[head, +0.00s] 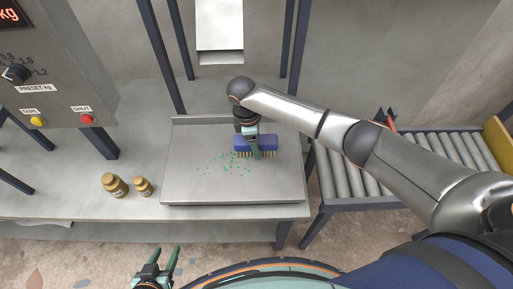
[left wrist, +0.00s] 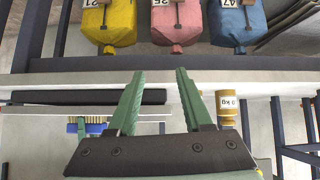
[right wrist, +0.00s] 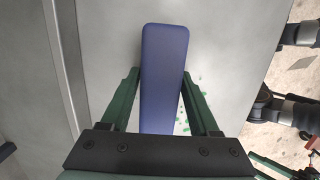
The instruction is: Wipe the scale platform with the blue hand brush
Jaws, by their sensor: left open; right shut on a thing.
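The scale platform (head: 182,180) is a flat grey plate on the bench in the head view, with scattered green bits (head: 228,163) near its middle. My right gripper (head: 254,150) is shut on the blue hand brush (head: 268,143), whose tan bristles point down at the platform beside the green bits. Whether the bristles touch the plate I cannot tell. In the right wrist view the brush's blue back (right wrist: 164,70) lies between the fingers. My left gripper (head: 160,258) is open and empty in front of the bench; its fingers (left wrist: 154,100) also show in the left wrist view.
A control box (head: 55,70) with knob and buttons is at upper left, and a chute (head: 219,35) hangs behind. A roller conveyor (head: 345,180) is at right. Yellow, pink and blue bags (left wrist: 175,20) show in the left wrist view.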

